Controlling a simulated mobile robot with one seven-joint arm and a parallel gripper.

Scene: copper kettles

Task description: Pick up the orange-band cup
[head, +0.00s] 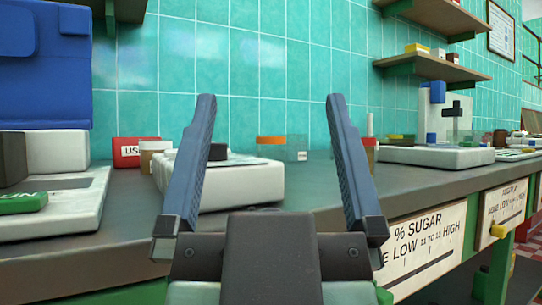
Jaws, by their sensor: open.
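The orange-band cup (271,149) stands at the back of the grey counter, near the tiled wall. It is a small clear cup with an orange band around its top. It shows between the fingers of my gripper (270,100), farther off and apart from them. My gripper is open and empty, its two blue-grey fingers pointing away from me.
The white device (245,187) sits on the counter (300,190) just before the cup. A red box (127,152) and a brown jar (152,158) stand to the left. A red-topped container (370,153) and a white scale-like device (435,156) are to the right.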

